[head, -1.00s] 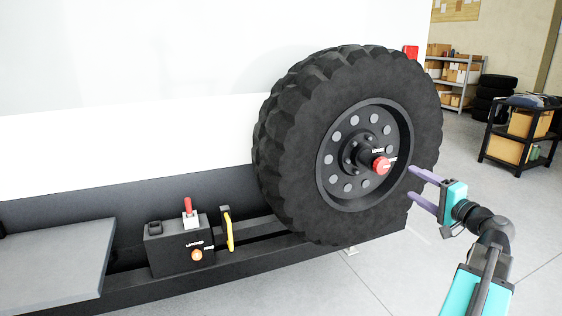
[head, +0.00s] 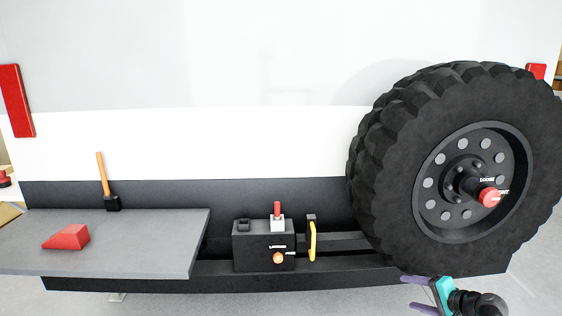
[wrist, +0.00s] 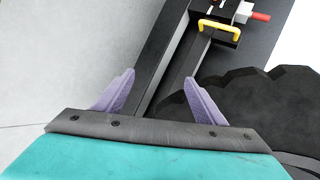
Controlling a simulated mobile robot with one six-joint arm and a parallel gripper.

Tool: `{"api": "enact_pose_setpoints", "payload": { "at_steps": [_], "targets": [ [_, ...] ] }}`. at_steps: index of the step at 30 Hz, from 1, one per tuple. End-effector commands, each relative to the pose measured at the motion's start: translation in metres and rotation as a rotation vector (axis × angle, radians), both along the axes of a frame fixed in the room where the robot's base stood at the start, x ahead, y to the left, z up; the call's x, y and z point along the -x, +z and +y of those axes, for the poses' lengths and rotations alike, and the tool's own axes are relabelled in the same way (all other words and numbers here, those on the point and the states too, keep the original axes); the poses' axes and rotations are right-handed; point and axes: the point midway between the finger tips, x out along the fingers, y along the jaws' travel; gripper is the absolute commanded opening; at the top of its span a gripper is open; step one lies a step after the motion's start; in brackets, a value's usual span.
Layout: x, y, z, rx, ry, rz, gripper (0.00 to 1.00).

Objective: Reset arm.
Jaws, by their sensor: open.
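My gripper (head: 424,294) is at the bottom right of the head view, below the spare wheel, with its purple fingers apart and nothing between them. In the wrist view my gripper (wrist: 160,92) is also open and empty. The fingers point along the black chassis rail (wrist: 158,70) toward the yellow handle. The rest of my arm is mostly cut off by the lower edge of the head view.
The large spare wheel (head: 395,190) has a red hub knob (head: 489,197). Left of it are a yellow handle (head: 312,240) and a black box (head: 250,246) with a red lever (head: 277,210). A grey shelf (head: 150,255) bears a red wedge (head: 67,237) and a mallet (head: 102,175).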

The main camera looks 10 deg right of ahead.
Motion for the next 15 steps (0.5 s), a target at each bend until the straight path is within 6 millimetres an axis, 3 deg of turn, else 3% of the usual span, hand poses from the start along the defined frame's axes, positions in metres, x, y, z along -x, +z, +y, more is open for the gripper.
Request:
{"api": "enact_pose_setpoints", "payload": {
  "at_steps": [1, 8, 15],
  "targets": [
    [-0.002, -0.021, 0.02, 0.002, 0.036, 0.039, 0.64],
    [0.006, -0.106, 0.098, 0.038, 0.188, 0.211, 0.64],
    [0.037, -0.188, 0.177, 0.095, 0.366, 0.391, 0.64]
  ]
}}
